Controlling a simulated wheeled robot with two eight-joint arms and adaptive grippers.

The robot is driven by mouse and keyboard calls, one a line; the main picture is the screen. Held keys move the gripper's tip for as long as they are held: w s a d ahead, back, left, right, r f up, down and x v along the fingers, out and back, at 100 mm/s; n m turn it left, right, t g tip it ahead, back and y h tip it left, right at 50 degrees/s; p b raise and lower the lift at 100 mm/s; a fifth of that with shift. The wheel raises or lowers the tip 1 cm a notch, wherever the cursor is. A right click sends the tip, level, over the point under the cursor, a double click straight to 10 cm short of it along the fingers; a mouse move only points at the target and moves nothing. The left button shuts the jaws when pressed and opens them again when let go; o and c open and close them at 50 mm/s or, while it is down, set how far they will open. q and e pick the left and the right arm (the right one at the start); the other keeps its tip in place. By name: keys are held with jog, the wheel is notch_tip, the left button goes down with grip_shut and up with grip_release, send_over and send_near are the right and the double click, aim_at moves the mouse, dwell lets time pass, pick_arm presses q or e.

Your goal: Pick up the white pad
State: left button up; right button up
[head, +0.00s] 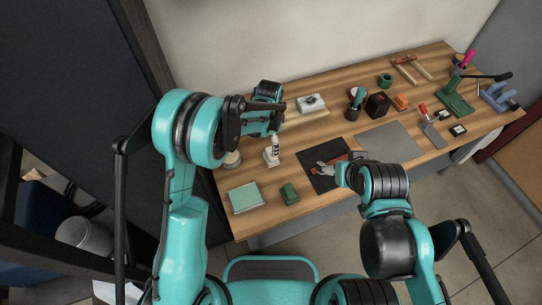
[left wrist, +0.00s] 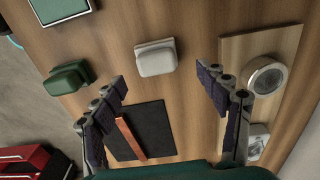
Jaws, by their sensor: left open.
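The white pad (left wrist: 155,58) is a small block with rounded edges, lying on the wooden table in the left wrist view. In the head view the white pad (head: 270,158) shows just below my left gripper (head: 268,118). In the left wrist view my left gripper (left wrist: 161,78) is open and empty. Its two fingers stand apart, with the pad beyond the fingertips and between their lines, not visibly touched. My right gripper (head: 338,168) is low over the black mat, partly hidden by its own wrist; its jaw state is unclear.
A green block (left wrist: 68,78) and a pale green tray (head: 244,197) lie near the pad. A wooden board with a round metal part (left wrist: 264,76) stands on its other side. The black mat (left wrist: 155,120) holds an orange-brown bar (left wrist: 130,138). Tools crowd the table's right end.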

pick_arm(q)
jog(key=f+b, duration=0.1)
jog(key=f, duration=0.3)
jog(key=f+b, duration=0.1)
jog(key=f, duration=0.1)
jog(key=shift+s+d+f+b, duration=0.15)
jog(key=shift+s+d+b, duration=0.1)
jog(key=shift+b, duration=0.05)
jog(key=c, duration=1.4)
jog(key=shift+r+p, duration=0.4)
jog(key=shift+r, duration=0.35)
notch_tip(320, 180, up, 3)
jog(key=shift+f+p, duration=0.1)
jog(key=shift+p, duration=0.55)
jog(key=s+d+r+p, duration=0.1)
jog(key=d+r, duration=0.1)
jog(key=d, duration=0.1)
jog(key=s+d+r+p, duration=0.1)
jog(key=s+d+r, duration=0.1)
jog(key=d, duration=0.2)
jog(key=s+d+r+p, duration=0.1)
jog(key=s+d+r, duration=0.1)
jog(key=d+r, duration=0.1)
jog(key=shift+s+d, duration=0.1)
jog(key=shift+d, duration=0.1)
